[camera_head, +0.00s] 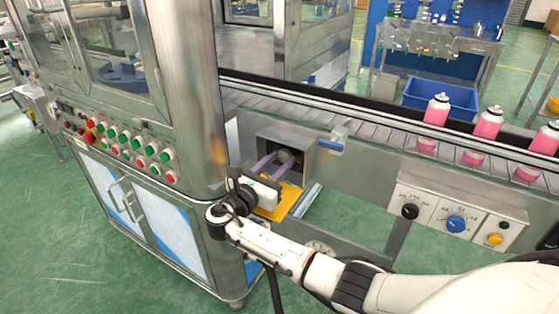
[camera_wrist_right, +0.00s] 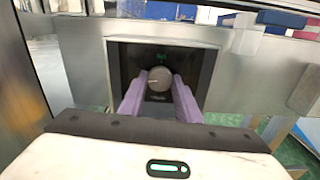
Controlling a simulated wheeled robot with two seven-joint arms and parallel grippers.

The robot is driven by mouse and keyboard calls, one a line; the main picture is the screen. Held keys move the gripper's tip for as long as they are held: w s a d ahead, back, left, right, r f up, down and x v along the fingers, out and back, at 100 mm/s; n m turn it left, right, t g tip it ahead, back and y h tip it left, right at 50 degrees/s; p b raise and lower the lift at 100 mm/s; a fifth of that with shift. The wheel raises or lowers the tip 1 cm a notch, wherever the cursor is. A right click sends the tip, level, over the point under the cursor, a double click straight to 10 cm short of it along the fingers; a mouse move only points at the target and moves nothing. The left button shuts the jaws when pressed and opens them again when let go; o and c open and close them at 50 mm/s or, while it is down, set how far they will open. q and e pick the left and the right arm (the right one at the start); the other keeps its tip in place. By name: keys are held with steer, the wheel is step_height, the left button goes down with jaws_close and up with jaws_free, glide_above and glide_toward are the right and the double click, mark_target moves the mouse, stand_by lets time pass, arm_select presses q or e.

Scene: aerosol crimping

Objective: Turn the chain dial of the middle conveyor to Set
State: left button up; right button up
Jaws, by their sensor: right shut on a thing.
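The chain dial (camera_wrist_right: 160,80) is a round grey knob on a dark panel inside a square metal recess; in the head view the dial (camera_head: 285,157) shows partly, behind my fingers. My right gripper (camera_wrist_right: 158,88) reaches into the recess with its two purple fingers on either side of the knob, shut on it. In the head view my right gripper (camera_head: 272,164) comes in from the lower right. A small green mark sits above the knob; its lettering is too small to read. My left gripper is not in view.
The conveyor (camera_head: 370,128) above the recess carries several pink cans (camera_head: 487,123). A control box (camera_head: 455,215) with black, blue and yellow knobs is to the right. A cabinet with red and green buttons (camera_head: 125,142) stands at left. A yellow plate (camera_head: 281,202) lies below the recess.

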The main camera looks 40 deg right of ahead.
steer(key=shift+m, duration=0.8)
steer(key=o, duration=1.1)
steer(key=shift+c, duration=0.2)
steer(key=v, duration=1)
steer(key=shift+s+a, duration=0.1)
steer(key=shift+a, duration=0.15)
